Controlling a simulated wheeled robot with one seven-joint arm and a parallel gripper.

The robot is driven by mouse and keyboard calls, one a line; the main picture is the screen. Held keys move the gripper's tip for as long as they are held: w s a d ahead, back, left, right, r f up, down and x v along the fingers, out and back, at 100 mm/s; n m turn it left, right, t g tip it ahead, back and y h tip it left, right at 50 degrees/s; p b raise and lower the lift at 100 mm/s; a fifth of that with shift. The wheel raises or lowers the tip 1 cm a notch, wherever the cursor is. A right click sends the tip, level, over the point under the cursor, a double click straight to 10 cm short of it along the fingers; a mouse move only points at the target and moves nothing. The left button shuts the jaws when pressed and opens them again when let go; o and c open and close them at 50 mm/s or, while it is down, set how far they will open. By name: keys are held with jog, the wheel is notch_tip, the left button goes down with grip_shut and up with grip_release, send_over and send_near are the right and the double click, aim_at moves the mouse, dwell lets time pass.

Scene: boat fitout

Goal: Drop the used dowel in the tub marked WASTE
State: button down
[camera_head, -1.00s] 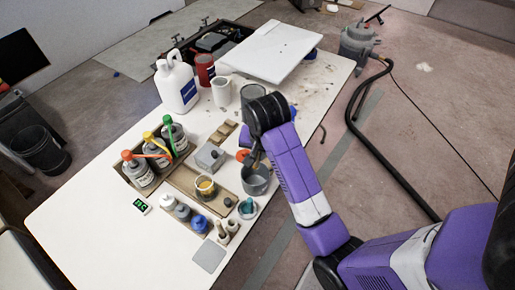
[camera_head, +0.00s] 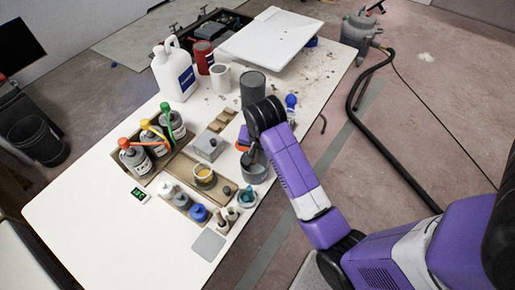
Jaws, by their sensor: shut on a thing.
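My gripper (camera_head: 252,151) is at the end of the purple arm, pointing down over a grey open tub (camera_head: 256,174) at the right edge of the work tray. It is shut on a small thin thing, which I take to be the used dowel; the wrist and fingers mostly hide it. The fingertips are at or just above the tub's rim; I cannot tell how far in. A taller dark grey container (camera_head: 253,84) stands behind the wrist. I cannot read a WASTE mark on either one.
Bottles with red, yellow and green tops (camera_head: 135,156) stand at the left of the tray. A cup of yellowish stuff (camera_head: 204,175), a grey block (camera_head: 208,147) and small jars (camera_head: 199,213) are close by. The table's left front is clear.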

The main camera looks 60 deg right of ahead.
jog(key=shift+f, duration=0.1)
jog(key=c, duration=1.4)
grip_release()
jog(key=shift+o, duration=0.2)
jog(key=v, duration=0.7)
jog(key=shift+r+b, duration=0.3)
jog(key=shift+r, duration=0.05)
jog(key=shift+a, duration=0.15)
